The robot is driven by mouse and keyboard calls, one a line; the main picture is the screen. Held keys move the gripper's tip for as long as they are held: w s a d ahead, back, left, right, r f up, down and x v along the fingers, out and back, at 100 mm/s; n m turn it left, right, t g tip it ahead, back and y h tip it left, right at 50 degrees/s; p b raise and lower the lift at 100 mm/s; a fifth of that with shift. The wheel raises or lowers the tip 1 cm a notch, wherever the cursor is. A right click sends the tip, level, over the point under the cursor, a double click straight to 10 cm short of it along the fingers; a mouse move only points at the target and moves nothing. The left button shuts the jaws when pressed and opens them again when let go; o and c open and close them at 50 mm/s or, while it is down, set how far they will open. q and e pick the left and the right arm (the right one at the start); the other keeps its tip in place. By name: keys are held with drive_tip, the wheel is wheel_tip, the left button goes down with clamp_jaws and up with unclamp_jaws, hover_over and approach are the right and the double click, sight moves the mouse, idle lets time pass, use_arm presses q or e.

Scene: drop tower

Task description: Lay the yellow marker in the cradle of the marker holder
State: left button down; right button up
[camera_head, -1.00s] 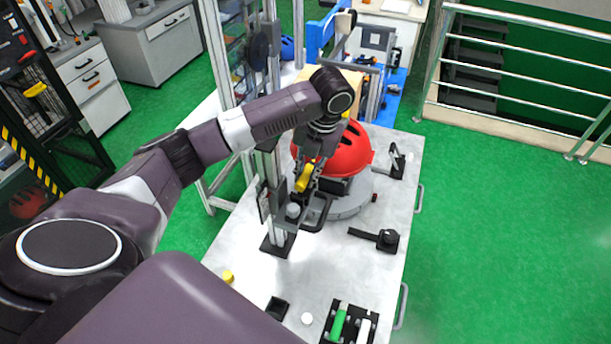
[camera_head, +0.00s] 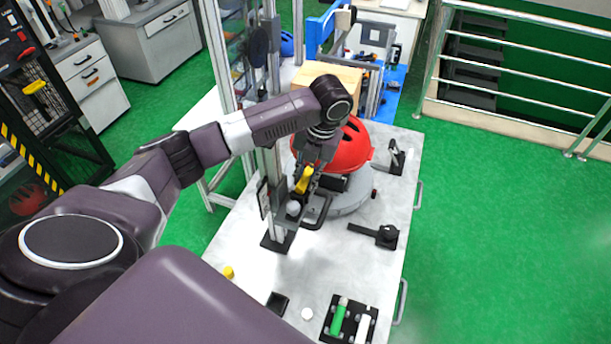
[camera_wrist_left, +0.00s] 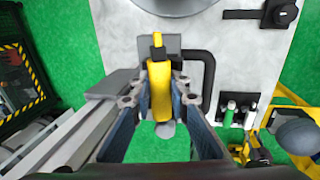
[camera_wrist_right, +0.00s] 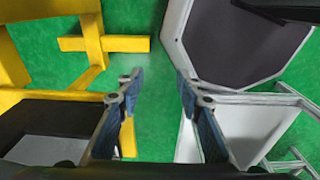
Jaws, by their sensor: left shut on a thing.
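My left gripper (camera_head: 308,178) is shut on a yellow piece (camera_head: 303,181) beside the upright tower, in front of the red helmet. In the left wrist view the yellow piece (camera_wrist_left: 160,92) lies between the fingers and has a dark block across its upper part; I cannot tell whether it is the marker. The black marker holder (camera_head: 346,335) is at the table's front, bearing a green marker (camera_head: 338,318) and a white one (camera_head: 362,329). My right gripper (camera_wrist_right: 159,80) is open and empty, outside the head view.
The red helmet (camera_head: 350,150) sits on a grey round base behind my left gripper. A black tool (camera_head: 384,236) lies right of the tower, and a small black block (camera_head: 277,304) and white disc (camera_head: 307,313) are near the front. Table between tower and holder is mostly bare.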

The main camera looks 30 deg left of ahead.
use_arm(q)
drive_tip(key=shift+f, duration=0.25)
drive_tip(key=c, duration=1.7)
unclamp_jaws()
drive_tip(key=shift+c, duration=0.2)
drive_tip(key=shift+r, duration=0.1)
wheel_tip(320, 180, up, 2)
drive_tip(key=p, duration=0.3)
drive_tip(key=shift+s+r, duration=0.1)
drive_tip(key=shift+r, duration=0.15)
drive_tip(key=shift+r+p, duration=0.7)
drive_tip(key=shift+r, duration=1.45)
